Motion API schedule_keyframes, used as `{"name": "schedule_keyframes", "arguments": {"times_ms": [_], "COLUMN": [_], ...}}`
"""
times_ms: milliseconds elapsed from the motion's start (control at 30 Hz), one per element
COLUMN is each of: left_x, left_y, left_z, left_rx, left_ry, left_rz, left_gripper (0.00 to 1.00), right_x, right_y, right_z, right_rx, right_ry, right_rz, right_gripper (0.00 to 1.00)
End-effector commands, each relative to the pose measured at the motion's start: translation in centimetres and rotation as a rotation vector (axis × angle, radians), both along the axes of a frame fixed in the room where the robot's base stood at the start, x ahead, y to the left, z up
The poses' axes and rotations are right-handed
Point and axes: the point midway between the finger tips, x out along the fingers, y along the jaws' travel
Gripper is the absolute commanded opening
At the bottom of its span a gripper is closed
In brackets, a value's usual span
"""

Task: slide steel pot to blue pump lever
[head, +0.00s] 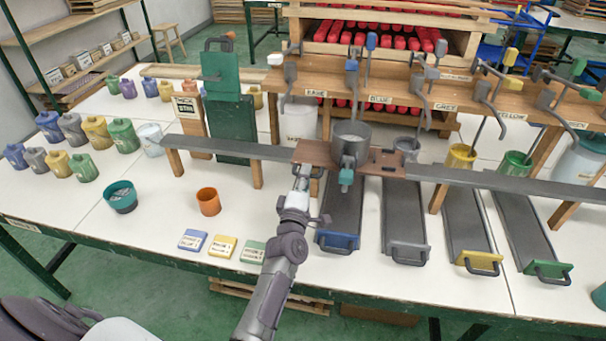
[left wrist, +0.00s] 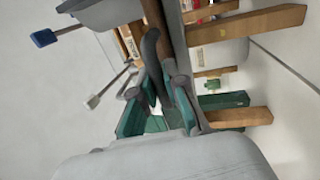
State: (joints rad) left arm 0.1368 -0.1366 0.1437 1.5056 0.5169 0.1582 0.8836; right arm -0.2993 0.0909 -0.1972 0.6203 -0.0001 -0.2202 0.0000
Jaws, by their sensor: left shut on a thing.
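The steel pot (head: 351,141) stands upright on a brown sliding board (head: 316,152) on the dark rail, with a small green tap low on its front. The blue pump lever (head: 371,42) rises above the shelf behind the pot; its blue knob also seems to show in the left wrist view (left wrist: 43,38). A grey spout (head: 352,80) hangs roughly above the pot. My left gripper (head: 303,174) is at the board's left front edge, shut on what looks like its handle. The fingers (left wrist: 160,105) partly hide the grip in the left wrist view. My right gripper is not in view.
The rail (head: 470,180) runs clear to the right of the board. A green upright panel (head: 233,125) stands behind the rail at left. Blue, grey, yellow and green trays lie below the rail. An orange cup (head: 208,201) and a teal bowl (head: 120,198) stand in front.

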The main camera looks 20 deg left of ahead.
Motion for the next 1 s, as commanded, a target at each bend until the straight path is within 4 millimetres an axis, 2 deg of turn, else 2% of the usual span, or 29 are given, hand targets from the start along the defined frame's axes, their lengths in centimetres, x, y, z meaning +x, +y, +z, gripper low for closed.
{"name": "schedule_keyframes", "arguments": {"times_ms": [100, 233, 267, 400, 767, 867, 1000], "left_x": [-0.1, -0.1, -0.1, -0.1, -0.4, -1.5, -4.2], "left_y": [0.0, 0.1, 0.1, 0.1, 0.0, -0.3, -0.8], "left_z": [-0.2, -0.2, -0.2, -0.1, -0.2, -0.4, -1.0], "left_rx": [-0.003, -0.003, -0.003, -0.003, -0.002, -0.002, -0.001], "left_ry": [0.002, 0.001, 0.002, 0.001, 0.001, 0.002, 0.004], "left_rz": [0.002, 0.002, 0.003, 0.003, 0.002, 0.002, 0.003], "left_gripper": [0.00, 0.00, 0.15, 0.38, 0.38, 0.38, 0.38], "right_x": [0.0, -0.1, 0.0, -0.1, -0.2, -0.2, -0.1], "right_y": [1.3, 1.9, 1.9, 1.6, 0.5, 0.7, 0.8], "right_z": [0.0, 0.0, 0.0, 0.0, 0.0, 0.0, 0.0], "right_rx": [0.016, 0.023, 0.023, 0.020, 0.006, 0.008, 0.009], "right_ry": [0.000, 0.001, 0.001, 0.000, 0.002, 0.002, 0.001], "right_rz": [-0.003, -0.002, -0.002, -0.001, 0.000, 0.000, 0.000], "right_gripper": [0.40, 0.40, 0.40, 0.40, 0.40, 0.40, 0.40]}}
